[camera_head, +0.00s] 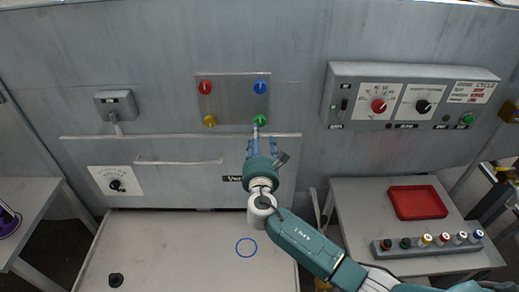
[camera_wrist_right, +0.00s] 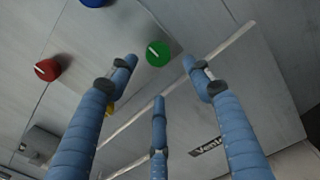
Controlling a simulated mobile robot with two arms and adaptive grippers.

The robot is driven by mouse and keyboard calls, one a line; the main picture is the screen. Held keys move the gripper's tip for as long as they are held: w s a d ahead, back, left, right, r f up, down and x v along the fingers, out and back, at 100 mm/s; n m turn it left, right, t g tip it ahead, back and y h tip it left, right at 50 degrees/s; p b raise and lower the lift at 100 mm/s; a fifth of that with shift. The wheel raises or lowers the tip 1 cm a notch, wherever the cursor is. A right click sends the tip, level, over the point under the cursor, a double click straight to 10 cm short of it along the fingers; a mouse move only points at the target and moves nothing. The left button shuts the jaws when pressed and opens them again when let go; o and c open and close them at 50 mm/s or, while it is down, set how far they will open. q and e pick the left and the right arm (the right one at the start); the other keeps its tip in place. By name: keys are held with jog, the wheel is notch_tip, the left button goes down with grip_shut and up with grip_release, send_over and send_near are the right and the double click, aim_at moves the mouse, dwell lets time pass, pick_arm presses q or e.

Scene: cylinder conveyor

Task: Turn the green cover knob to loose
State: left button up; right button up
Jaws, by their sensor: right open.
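The green cover knob (camera_head: 260,119) is at the lower right of a metal plate (camera_head: 233,98) on the grey wall panel. In the right wrist view the green knob (camera_wrist_right: 158,53) is round with a white line across its face, tilted. My right gripper (camera_head: 258,138) points up at the knob from just below it. In the wrist view its blue fingers (camera_wrist_right: 160,85) are spread around and in front of the knob, with nothing between them. I cannot tell from the frames whether any finger touches the knob. My left gripper is not in view.
Red (camera_head: 205,87), blue (camera_head: 260,86) and yellow (camera_head: 210,120) knobs share the plate. A long rail (camera_head: 180,136) runs below it. A control box (camera_head: 412,97) is at right, above a table with a red tray (camera_head: 417,202) and a button strip (camera_head: 428,242).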

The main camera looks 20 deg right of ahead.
jog(key=v, duration=0.5)
dwell(0.3)
